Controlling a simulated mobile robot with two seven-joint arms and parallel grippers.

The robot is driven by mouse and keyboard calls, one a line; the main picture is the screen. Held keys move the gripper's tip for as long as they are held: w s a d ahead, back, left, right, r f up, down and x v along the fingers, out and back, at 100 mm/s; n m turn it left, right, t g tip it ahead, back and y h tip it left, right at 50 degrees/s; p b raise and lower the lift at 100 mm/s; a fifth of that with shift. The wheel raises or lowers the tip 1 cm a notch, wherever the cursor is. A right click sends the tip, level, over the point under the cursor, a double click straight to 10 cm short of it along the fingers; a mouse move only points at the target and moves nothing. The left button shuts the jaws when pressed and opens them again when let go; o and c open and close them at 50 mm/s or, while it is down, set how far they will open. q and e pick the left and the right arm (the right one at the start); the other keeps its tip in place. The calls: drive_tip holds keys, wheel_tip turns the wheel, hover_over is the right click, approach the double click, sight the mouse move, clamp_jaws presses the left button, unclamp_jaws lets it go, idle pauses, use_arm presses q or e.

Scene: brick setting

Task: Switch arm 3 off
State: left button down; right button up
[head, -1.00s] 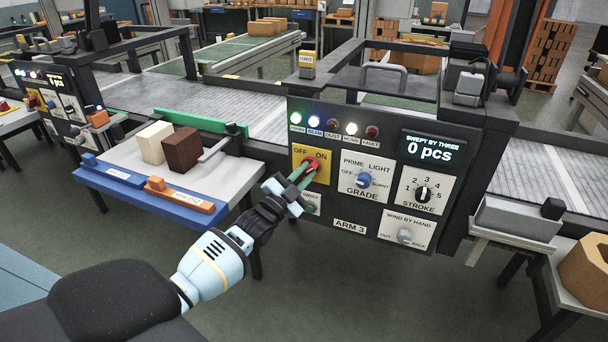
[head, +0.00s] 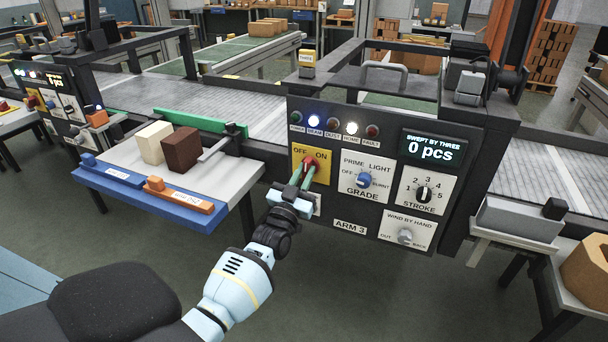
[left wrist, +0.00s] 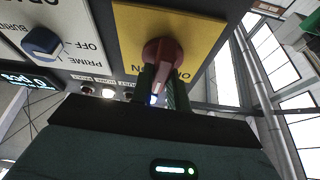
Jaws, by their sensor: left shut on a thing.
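The arm 3 panel (head: 340,226) shows a yellow plate (head: 322,176) marked OFF and ON with a red knob (head: 309,162). My left gripper (head: 302,178) is shut on the red knob, its green fingers on either side of it. In the left wrist view the red knob (left wrist: 163,52) sits between the dark fingers (left wrist: 164,86), in front of the yellow plate (left wrist: 205,40). The knob's handle looks near upright, between the words; its exact setting is partly hidden by the fingers. The power lamp (head: 296,117) is dark. The display (head: 433,148) reads 0 pcs.
The beam lamp (head: 314,121) and home lamp (head: 351,128) are lit. The grade knob (head: 364,180), stroke dial (head: 422,194) and hand-wind knob (head: 404,236) are close by. A table at left carries a cream block (head: 154,143) and brown block (head: 182,150).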

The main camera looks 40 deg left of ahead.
use_arm(q)
drive_tip(key=n+y, duration=0.2)
drive_tip(key=n, duration=0.2)
drive_tip(key=shift+n+g+y, duration=0.3)
drive_tip(key=shift+y, duration=0.1)
drive_tip(key=n+g+y+p, duration=0.1)
drive_tip(key=n+y, duration=0.1)
drive_tip(key=n, duration=0.3)
drive_tip(key=shift+d, duration=0.1)
drive_tip(key=n+g+y+p, duration=0.1)
drive_tip(key=n, duration=0.1)
drive_tip(key=shift+n, duration=0.3)
drive_tip(key=shift+n+g+y, duration=0.3)
drive_tip(key=shift+n+g, duration=0.2)
drive_tip(key=shift+n, duration=0.5)
use_arm(e)
drive_tip(key=shift+w+r, duration=0.3)
drive_tip(key=shift+r, duration=0.4)
drive_tip(key=shift+w+r, duration=0.25)
drive_tip(key=shift+r, duration=0.45)
drive_tip(key=shift+d, duration=0.1)
drive_tip(key=shift+w, duration=0.1)
use_arm(q)
drive_tip(key=c, duration=1.4)
unclamp_jaws()
use_arm(e)
drive_tip(key=shift+w+t, duration=0.3)
